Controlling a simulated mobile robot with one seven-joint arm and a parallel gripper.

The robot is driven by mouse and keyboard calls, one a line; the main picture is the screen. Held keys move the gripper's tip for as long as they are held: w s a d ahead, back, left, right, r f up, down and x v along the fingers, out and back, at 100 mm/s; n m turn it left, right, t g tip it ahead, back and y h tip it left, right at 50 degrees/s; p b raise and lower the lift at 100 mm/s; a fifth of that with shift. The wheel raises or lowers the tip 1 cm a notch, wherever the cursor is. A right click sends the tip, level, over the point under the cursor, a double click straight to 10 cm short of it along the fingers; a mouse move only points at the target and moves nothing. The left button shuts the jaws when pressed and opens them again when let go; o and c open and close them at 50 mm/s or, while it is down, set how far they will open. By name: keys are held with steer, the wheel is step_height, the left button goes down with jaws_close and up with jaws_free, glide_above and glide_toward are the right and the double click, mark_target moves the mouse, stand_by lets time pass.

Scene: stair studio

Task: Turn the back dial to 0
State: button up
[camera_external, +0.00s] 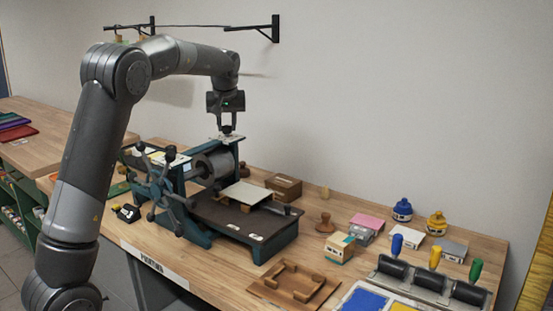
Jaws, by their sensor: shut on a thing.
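A teal printing press (265,236) stands on the wooden bench, with a grey roller, a spoked wheel (163,188) on its left side and a flat dark bed. My gripper (227,132) points straight down over the top of the press's rear upright. Its fingers are shut on a small dark knob there, which I take to be the back dial; the fingers mostly hide it. A pale plate (226,139) lies under the knob on top of the upright. The dial's markings and its setting are too small to read.
A wooden frame (294,286), stamps, small boxes and blue and yellow bottles (402,210) stand on the right of the bench. Rollers with coloured handles (435,257) are at the front right. A wall with a bracketed rail (252,29) is behind.

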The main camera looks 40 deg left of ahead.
steer(key=o, duration=1)
steer(key=shift+r, duration=0.1)
steer(key=v, duration=1)
steer(key=shift+r, duration=0.3)
steer(key=shift+s+d, duration=0.1)
steer(key=shift+s, duration=0.05)
steer(key=s+d+f+m+h, duration=0.1)
steer(key=s+d+f+m, duration=0.2)
steer(key=s, duration=0.9)
steer(key=s+d+f+m+t+h, duration=0.1)
steer(key=s+d+f, duration=0.4)
steer(key=s, duration=0.7)
steer(key=s+d+f+m+t+h, duration=0.1)
steer(key=s+d+f+m, duration=0.3)
steer(key=s, duration=0.8)
steer(key=shift+s+d+m, duration=0.3)
steer(key=shift+s+d, duration=0.1)
steer(key=shift+d, duration=0.45)
